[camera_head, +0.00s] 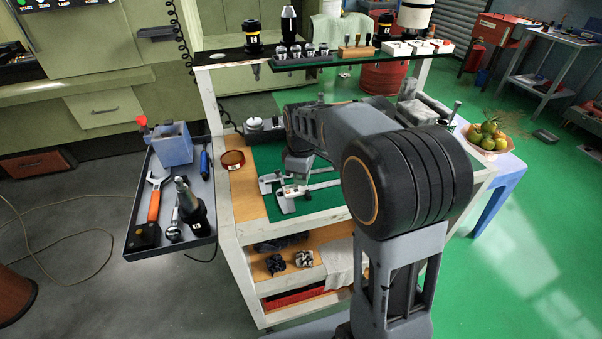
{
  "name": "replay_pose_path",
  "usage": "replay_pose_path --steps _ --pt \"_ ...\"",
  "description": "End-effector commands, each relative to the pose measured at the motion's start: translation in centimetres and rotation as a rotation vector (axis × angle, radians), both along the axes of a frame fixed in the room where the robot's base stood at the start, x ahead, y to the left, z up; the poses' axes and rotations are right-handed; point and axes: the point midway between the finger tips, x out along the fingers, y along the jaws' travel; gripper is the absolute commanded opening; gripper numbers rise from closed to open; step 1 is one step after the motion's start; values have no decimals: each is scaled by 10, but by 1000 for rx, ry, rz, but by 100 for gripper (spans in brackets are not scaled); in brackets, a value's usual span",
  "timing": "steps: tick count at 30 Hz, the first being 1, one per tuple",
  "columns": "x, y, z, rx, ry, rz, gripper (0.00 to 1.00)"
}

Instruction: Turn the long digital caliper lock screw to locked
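Two digital calipers lie side by side on the green mat (318,203) on the cart top. The rear caliper (268,181) and the front caliper (287,200) both have their jaw ends to the left and their beams running right. I cannot tell for sure which is the long one. The lock screws are too small to make out. My gripper (297,176) points down at the end of my arm, over or just behind the calipers, partly covering the rear one. Its fingers are not clear, and I cannot tell whether it touches anything.
A brown ring-shaped container (232,160) and a dial device (254,124) stand behind left. A raised shelf (345,56) with tool holders spans the back. A side tray (172,243) with tools hangs left. A fruit bowl (487,143) stands right. My arm blocks the cart's right side.

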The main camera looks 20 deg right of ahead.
Motion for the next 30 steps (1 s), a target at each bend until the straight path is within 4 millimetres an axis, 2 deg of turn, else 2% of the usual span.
replay_pose_path --steps 18,30 --pt "0 0 2 0 0 -578 0" --pt "0 0 1 0 0 -862 0"
